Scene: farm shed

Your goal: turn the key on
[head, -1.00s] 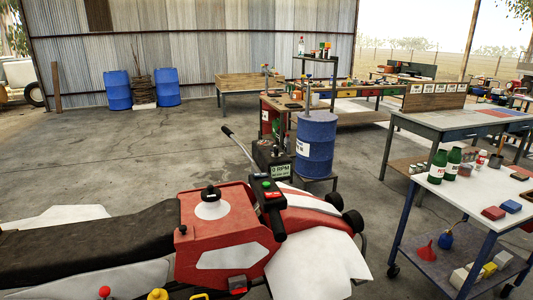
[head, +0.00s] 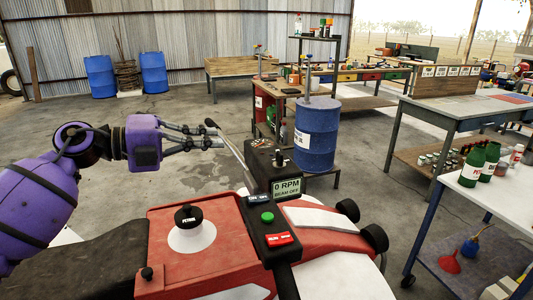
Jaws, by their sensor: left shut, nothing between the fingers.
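The machine's black dash box (head: 262,154) stands at the centre, above a display (head: 286,188) reading 0 RPM and BEAM OFF. A small dark knob (head: 279,158) with a pale mark sits on its face; it may be the key, but it is too small to be sure. My left gripper (head: 222,143) comes in from the left at about the dash box's height. Its fingers are shut and empty, to the left of the box, and overlap the handlebar's grey lever in the picture. I cannot tell whether they touch it. My right gripper is out of view.
Below the display is a black control block with a green button (head: 267,217) and a red switch (head: 279,239). A petrol cap (head: 189,218) sits on the red tank cover (head: 165,265). A blue barrel (head: 317,135) stands behind. A white-topped cart (head: 492,197) is at right.

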